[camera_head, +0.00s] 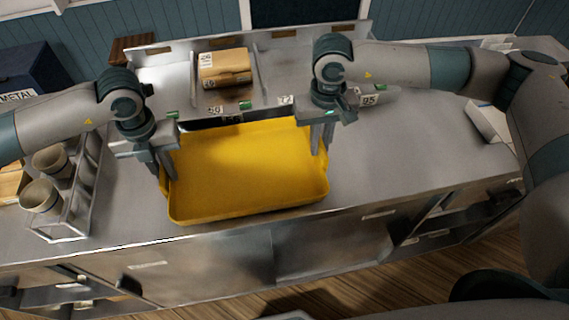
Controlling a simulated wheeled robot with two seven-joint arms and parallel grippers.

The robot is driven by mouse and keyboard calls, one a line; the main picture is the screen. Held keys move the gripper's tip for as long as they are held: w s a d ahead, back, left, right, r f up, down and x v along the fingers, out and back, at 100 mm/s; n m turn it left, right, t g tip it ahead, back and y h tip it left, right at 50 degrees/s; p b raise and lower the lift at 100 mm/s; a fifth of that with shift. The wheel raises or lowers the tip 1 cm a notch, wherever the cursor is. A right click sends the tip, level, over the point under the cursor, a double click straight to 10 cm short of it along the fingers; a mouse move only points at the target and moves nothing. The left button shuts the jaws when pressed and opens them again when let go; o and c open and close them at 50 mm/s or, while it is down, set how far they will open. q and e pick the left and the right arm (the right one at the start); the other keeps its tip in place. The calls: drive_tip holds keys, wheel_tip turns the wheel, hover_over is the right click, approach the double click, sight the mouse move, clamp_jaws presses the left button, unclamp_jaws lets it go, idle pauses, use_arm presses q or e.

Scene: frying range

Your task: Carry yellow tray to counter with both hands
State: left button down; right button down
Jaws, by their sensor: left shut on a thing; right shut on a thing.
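The yellow tray (248,172) is a shallow rectangular tray with raised walls, and its inside looks empty. It is over the front part of the steel counter (385,150), roughly level. I cannot tell whether its base touches the counter. My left gripper (163,172) is shut on the tray's left side wall. My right gripper (318,138) is shut on the tray's right side wall, towards the back. The fingers partly hide both side walls.
A rack (75,205) with brown cups (42,197) stands left of the tray. A cardboard box (225,67) sits behind it. A dark blue bin marked METAL (40,78) is at the far left. Counter right of the tray is clear.

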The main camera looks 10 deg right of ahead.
use_arm(q)
drive_tip(key=shift+f, duration=0.35)
use_arm(e)
drive_tip(key=shift+f, duration=0.35)
use_arm(q)
drive_tip(key=c, duration=1.7)
unclamp_jaws()
drive_tip(key=shift+r, duration=0.1)
drive_tip(key=shift+c, duration=0.2)
use_arm(e)
drive_tip(key=c, duration=1.8)
unclamp_jaws()
drive_tip(key=shift+r, duration=0.1)
drive_tip(key=shift+o, duration=0.2)
use_arm(q)
drive_tip(key=shift+r, duration=0.15)
wheel_tip(320, 180, up, 12)
drive_tip(key=shift+f, duration=0.1)
use_arm(e)
drive_tip(key=shift+r, duration=0.15)
wheel_tip(320, 180, up, 12)
drive_tip(key=shift+f, duration=0.2)
